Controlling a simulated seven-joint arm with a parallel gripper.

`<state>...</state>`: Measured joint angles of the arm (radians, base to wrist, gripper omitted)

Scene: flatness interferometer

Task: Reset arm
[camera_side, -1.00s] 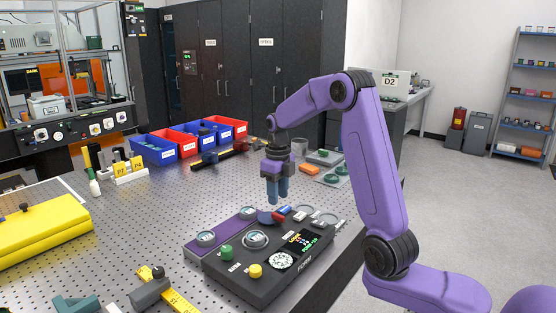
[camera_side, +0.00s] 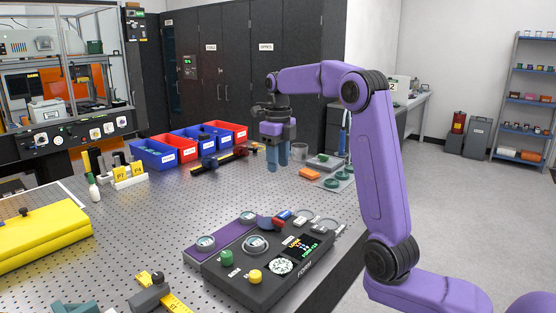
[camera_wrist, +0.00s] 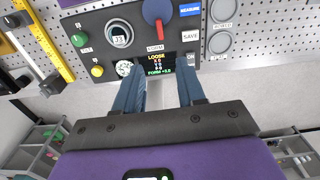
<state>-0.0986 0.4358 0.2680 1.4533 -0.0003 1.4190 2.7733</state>
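My gripper (camera_side: 278,160) hangs fingers-down above the perforated table, behind and clear of the black control box (camera_side: 265,285). In the wrist view, the two blue fingers of my gripper (camera_wrist: 163,88) stand apart with nothing between them. The box carries a green knob (camera_wrist: 82,40), a yellow knob (camera_wrist: 97,71), a red-and-blue lever (camera_wrist: 153,12), a blue MEASURE button (camera_wrist: 190,9) and a SAVE button (camera_wrist: 190,36). Its display (camera_wrist: 158,65) reads LOOSE at the top and FORM at the bottom.
Blue and red bins (camera_side: 153,153) stand in a row at the back. A yellow block (camera_side: 40,232) lies at the left, with a caliper-like tool (camera_side: 160,292) at the front. An orange piece (camera_side: 309,174) and green rings sit behind the box. The middle of the table is clear.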

